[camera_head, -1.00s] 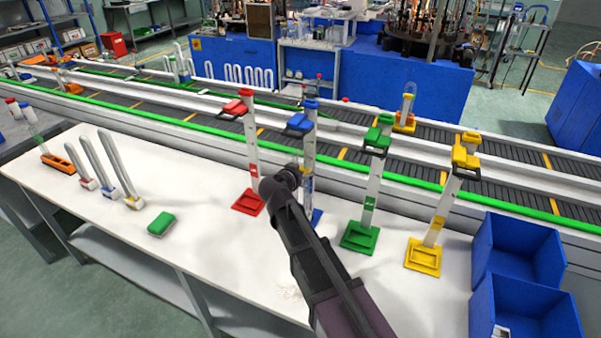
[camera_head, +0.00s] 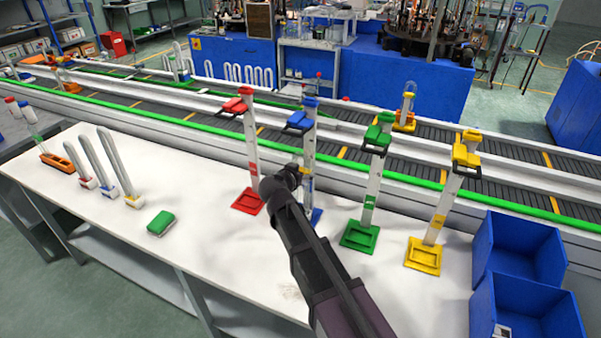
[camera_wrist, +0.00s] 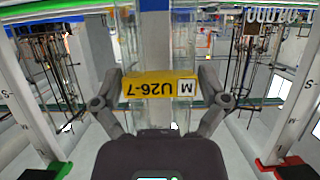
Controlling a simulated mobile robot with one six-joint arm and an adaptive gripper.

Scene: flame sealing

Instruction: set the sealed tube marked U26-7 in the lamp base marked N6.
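A clear glass tube with a yellow label (camera_wrist: 160,88), reading U26-7 and M upside down, fills the middle of the wrist view. My gripper (camera_wrist: 160,82) has one finger at each end of this label, set wide apart. Whether the fingers press on the glass or stand just beside it cannot be told. In the head view my gripper is at the blue-topped stand (camera_head: 299,123), and my arm hides its lower part and the fingers. No N6 mark can be read.
The red stand (camera_head: 248,201) is left of my gripper; the green (camera_head: 360,237) and yellow (camera_head: 423,256) stands are to the right. A green block (camera_head: 161,222) and an orange holder (camera_head: 57,162) lie left. Blue bins (camera_head: 520,250) stand right. The front table middle is clear.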

